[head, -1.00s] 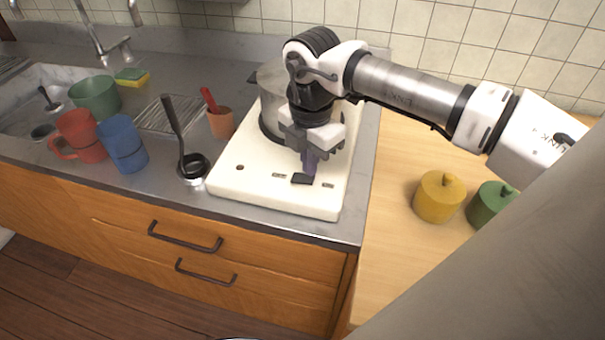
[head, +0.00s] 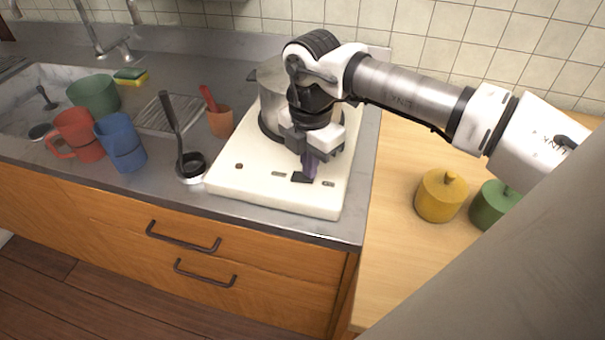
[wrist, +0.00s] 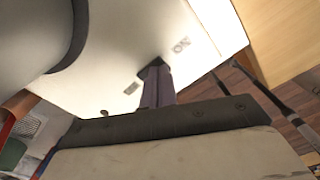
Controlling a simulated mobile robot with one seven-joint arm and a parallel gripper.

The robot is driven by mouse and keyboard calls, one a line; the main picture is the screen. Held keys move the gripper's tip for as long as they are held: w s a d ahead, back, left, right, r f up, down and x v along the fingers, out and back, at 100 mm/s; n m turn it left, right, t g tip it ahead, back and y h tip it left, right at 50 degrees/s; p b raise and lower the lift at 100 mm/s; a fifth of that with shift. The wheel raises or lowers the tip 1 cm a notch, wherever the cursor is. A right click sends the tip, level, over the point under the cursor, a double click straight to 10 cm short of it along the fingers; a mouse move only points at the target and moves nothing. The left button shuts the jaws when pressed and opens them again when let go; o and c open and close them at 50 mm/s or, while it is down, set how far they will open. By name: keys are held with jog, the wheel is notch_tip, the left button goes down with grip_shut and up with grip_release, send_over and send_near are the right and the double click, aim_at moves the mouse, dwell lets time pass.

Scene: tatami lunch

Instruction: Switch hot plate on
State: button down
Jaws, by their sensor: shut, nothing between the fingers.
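The hot plate (head: 225,180) is a cream slab on the steel counter, with a metal pot (head: 270,80) on it, partly hidden by my arm. Along its front strip are a small dark round knob (head: 239,166), small marked labels, and a black switch (head: 301,178). My gripper (head: 310,172) points down with its fingers shut and empty, its tips at the black switch. In the wrist view the shut purple-grey fingers (wrist: 157,88) reach to the dark switch between two labels; the tips cover part of it. I cannot tell whether they press on it.
Left of the hot plate stand a ladle in a holder (head: 190,165), an orange cup (head: 220,121), a blue mug (head: 121,143) and a red mug (head: 77,136). A yellow pot (head: 441,196) and a green pot (head: 491,205) stand on the wooden table to the right.

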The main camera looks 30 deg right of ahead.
jog(key=shift+f+b, duration=0.45)
jog(key=shift+f, duration=0.05)
jog(key=shift+r, duration=0.2)
jog(key=shift+r+p, duration=1.75)
jog(key=shift+r, duration=1.65)
